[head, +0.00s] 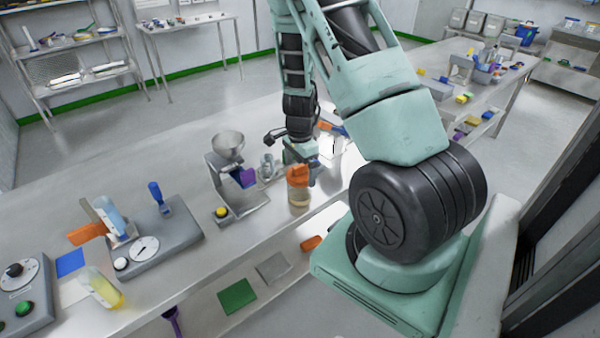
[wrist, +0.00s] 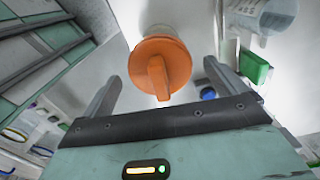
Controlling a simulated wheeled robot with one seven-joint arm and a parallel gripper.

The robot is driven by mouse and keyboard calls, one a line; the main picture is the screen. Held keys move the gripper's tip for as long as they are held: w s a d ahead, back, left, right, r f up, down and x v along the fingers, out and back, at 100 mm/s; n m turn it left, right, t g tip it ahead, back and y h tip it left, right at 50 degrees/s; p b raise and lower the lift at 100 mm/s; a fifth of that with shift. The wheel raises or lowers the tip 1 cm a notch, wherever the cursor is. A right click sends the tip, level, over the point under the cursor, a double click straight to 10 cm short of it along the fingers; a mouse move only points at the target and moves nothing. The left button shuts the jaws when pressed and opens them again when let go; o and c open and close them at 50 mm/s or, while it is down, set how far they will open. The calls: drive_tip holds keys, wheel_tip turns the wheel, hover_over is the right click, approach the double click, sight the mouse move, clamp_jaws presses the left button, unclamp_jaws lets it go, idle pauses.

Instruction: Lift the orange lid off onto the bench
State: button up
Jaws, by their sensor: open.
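The orange lid (head: 298,175) sits on a clear jar (head: 298,197) with pale contents, standing upright on the steel bench (head: 120,190). In the wrist view the lid (wrist: 160,60) is a round orange disc with a raised bar handle across it. My gripper (head: 303,158) is just behind and above the jar in the head view. In the wrist view my gripper (wrist: 162,72) is open, with one finger on each side of the lid and a gap to both. Part of the jar is hidden under the lid there.
A hopper stand with a steel funnel (head: 228,145) and yellow button stands left of the jar. Small glassware (head: 267,167) is close by. A grey dial unit (head: 150,240) is further left. Bare bench lies between the dial unit and stand.

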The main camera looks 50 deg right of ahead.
sight(300, 165)
drive_tip(key=c, duration=1.1)
drive_tip(key=shift+o, duration=0.2)
wheel_tip(300, 165, up, 10)
drive_tip(key=shift+r, duration=0.1)
